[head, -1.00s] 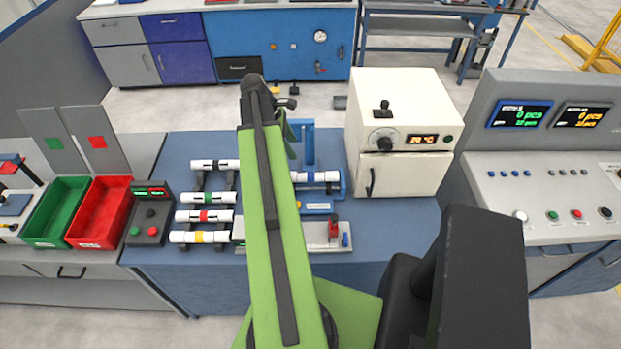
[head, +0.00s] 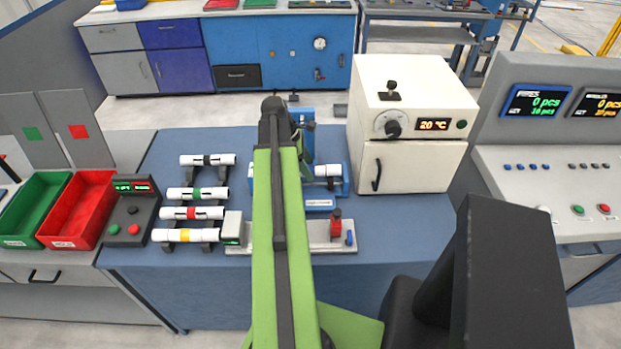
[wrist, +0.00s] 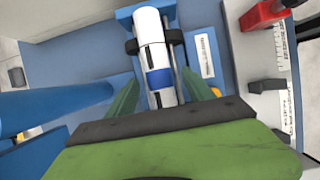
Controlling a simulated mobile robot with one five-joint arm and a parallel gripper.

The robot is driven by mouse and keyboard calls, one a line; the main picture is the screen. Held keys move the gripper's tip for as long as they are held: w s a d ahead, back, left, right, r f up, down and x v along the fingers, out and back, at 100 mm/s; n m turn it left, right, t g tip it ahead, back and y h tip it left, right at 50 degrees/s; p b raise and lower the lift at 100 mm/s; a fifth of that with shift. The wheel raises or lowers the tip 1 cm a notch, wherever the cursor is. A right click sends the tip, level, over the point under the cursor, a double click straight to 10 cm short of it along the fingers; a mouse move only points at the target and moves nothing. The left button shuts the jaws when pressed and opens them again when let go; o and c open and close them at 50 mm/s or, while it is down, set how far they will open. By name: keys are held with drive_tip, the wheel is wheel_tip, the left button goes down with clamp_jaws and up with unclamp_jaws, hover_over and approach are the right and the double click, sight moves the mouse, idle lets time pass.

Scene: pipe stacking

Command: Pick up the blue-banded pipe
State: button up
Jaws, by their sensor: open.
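My gripper (wrist: 160,98) is open, with one green finger on each side of the pipe near the blue band. The pipe lies between the fingers but is not gripped. Contact cannot be told.
Several other banded pipes, such as the red-banded one (head: 192,213), lie on a rack to the left. A white oven (head: 412,155) stands right of the cradle. A grey fixture with a red clamp (head: 336,224) lies in front. A blue post (wrist: 50,105) is close left in the wrist view.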

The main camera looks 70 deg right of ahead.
drive_tip(key=shift+s+d+f, duration=0.1)
drive_tip(key=shift+s+f, duration=0.05)
drive_tip(key=shift+f, duration=0.4)
drive_tip(key=shift+r, duration=0.15)
clamp_jaws()
drive_tip(key=shift+r, duration=0.1)
wheel_tip(320, 180, up, 28)
drive_tip(key=p, duration=2.8)
